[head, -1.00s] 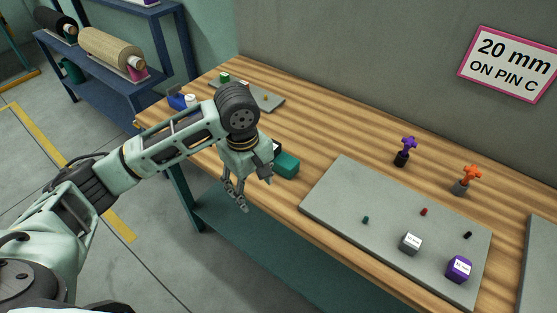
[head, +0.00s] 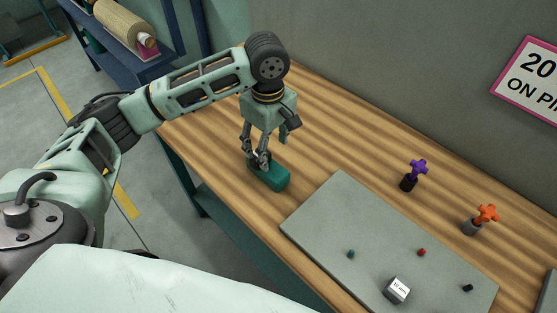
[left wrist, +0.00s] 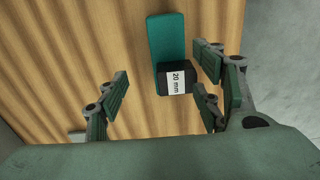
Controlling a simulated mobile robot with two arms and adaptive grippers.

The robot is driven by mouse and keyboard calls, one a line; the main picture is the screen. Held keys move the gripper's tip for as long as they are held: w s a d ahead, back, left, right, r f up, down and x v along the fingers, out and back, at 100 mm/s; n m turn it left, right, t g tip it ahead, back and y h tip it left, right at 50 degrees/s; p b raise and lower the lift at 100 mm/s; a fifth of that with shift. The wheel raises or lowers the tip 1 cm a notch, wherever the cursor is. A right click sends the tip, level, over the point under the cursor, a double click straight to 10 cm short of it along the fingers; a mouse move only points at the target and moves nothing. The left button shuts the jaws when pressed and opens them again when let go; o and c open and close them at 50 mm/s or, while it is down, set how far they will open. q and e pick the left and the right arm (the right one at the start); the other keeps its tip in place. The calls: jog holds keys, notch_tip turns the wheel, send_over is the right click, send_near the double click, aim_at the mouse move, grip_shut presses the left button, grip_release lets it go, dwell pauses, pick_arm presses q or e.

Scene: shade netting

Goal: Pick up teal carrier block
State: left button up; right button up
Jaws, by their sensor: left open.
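The teal carrier block (head: 272,177) lies on the wooden table, left of the grey board. In the left wrist view the teal block (left wrist: 166,40) has a dark end with a white "20 mm" label (left wrist: 177,82). My left gripper (head: 257,162) is open and points down over the block's far-left end, which it partly hides. In the left wrist view the fingers of my left gripper (left wrist: 161,95) stand on both sides of the labelled end, nearer on the right. I cannot tell whether any finger touches it. My right gripper is not in view.
A grey board (head: 375,245) carries a white-labelled grey block (head: 397,289) and several small pegs. A purple-topped pin (head: 413,174) and an orange-topped pin (head: 481,218) stand behind it. The table (head: 340,130) is clear behind the block.

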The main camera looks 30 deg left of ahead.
aim_at(277, 178)
pick_arm(q)
jog(key=f, duration=0.1)
jog(key=s+f, duration=0.2)
jog(key=shift+a+f+p, duration=0.25)
jog(key=shift+f+p, duration=0.05)
jog(key=shift+p, duration=0.1)
jog(key=f, duration=0.2)
jog(key=shift+w+f, duration=0.2)
jog(key=shift+f, duration=0.2)
jog(key=shift+w+d+f, duration=0.1)
jog(key=shift+w+f, duration=0.05)
jog(key=shift+f, duration=0.2)
jog(key=c, duration=0.9)
jog(key=shift+c, duration=1.4)
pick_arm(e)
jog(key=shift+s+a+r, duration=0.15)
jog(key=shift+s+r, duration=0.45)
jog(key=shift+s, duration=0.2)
